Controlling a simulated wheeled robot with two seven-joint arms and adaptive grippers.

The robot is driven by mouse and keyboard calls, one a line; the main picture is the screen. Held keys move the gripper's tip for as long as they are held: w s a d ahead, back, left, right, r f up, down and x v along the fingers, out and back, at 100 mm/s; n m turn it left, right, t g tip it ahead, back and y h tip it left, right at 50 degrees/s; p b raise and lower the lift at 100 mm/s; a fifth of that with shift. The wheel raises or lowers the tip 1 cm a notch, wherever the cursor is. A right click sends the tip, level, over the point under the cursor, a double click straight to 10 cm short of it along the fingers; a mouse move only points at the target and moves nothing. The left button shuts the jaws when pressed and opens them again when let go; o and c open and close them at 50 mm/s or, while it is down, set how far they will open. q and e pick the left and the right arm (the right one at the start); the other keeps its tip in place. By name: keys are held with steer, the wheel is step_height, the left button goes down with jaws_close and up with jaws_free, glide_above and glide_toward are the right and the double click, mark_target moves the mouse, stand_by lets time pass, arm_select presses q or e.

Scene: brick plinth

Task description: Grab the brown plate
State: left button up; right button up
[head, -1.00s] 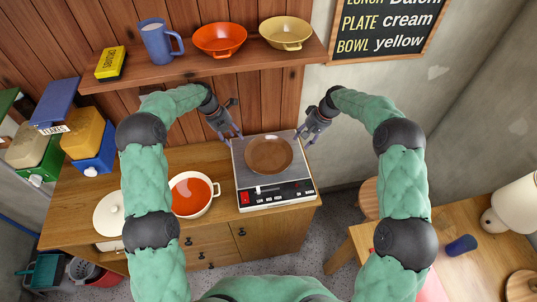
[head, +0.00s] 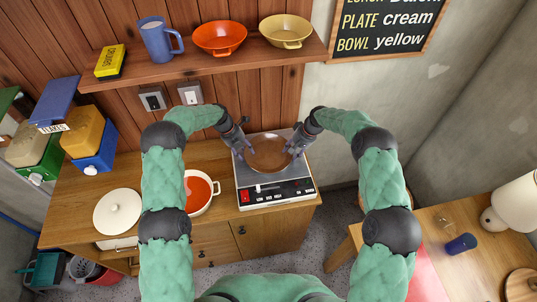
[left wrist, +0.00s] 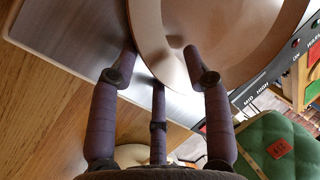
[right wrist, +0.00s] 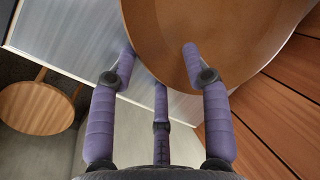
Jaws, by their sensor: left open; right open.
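The brown plate (head: 268,155) sits on the metal top of a scale-like device (head: 247,181) on the wooden cabinet. My left gripper (head: 245,152) is open at the plate's left edge. In the left wrist view its fingers (left wrist: 162,62) are spread around the rim of the plate (left wrist: 240,40). My right gripper (head: 293,146) is open at the plate's right edge. In the right wrist view its fingers (right wrist: 160,58) are spread at the rim of the plate (right wrist: 215,30). I cannot tell whether any finger touches it.
A white pot of red soup (head: 200,192) stands left of the device, near my left arm. A white lidded pot (head: 117,212) is farther left. A shelf (head: 205,66) with a blue mug (head: 156,40) and bowls is above. A blue cup (head: 461,244) lies right.

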arm_select(q)
jaws_close()
arm_select(e)
jaws_close()
arm_select(q)
steer(key=shift+r, duration=0.15)
arm_select(e)
steer(key=shift+r, duration=0.1)
